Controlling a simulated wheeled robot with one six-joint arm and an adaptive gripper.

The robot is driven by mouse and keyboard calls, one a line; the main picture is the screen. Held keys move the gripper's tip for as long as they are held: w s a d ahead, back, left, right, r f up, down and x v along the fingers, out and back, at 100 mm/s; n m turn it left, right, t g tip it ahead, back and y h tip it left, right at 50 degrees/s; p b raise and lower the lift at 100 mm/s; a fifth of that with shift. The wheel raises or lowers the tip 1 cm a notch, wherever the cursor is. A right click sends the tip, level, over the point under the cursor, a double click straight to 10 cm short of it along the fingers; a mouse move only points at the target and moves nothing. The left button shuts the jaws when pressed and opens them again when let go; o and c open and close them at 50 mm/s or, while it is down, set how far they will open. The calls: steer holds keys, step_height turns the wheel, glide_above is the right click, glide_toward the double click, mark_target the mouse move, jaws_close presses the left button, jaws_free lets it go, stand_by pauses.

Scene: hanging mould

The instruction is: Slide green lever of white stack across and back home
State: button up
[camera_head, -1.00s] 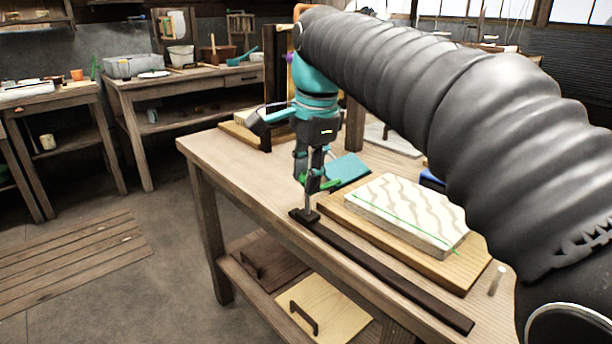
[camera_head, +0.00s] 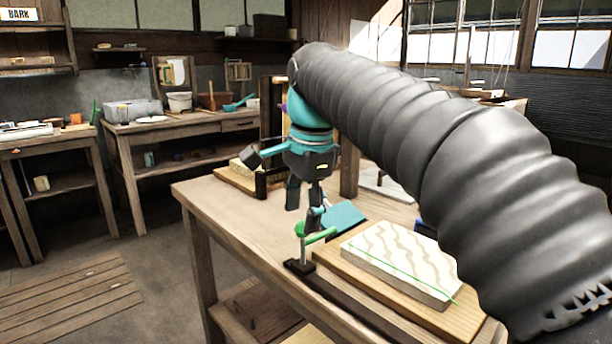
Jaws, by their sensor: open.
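The white stack (camera_head: 400,258) is a pale slab with wavy tan lines and a thin green line, lying on a wooden board (camera_head: 455,318). The green lever (camera_head: 320,236) stands upright just left of the board. It has a green handle on a thin metal post with a dark foot (camera_head: 299,267), at the far left end of a dark rail (camera_head: 345,301). My gripper (camera_head: 304,203) points down behind the handle, its fingers spread apart with nothing seen between them. One finger is close to the handle; I cannot tell whether it touches.
The wooden table (camera_head: 228,215) has bare room to the left of the lever. A teal flat piece (camera_head: 345,217) lies behind the stack. A second pale block on a board sits at the back left, beside dark uprights. My dark arm hides the table's right side.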

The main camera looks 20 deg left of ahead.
step_height(320, 180, up, 9)
steer(key=s+d, duration=0.1)
steer(key=shift+d, duration=0.15)
stand_by(0.4)
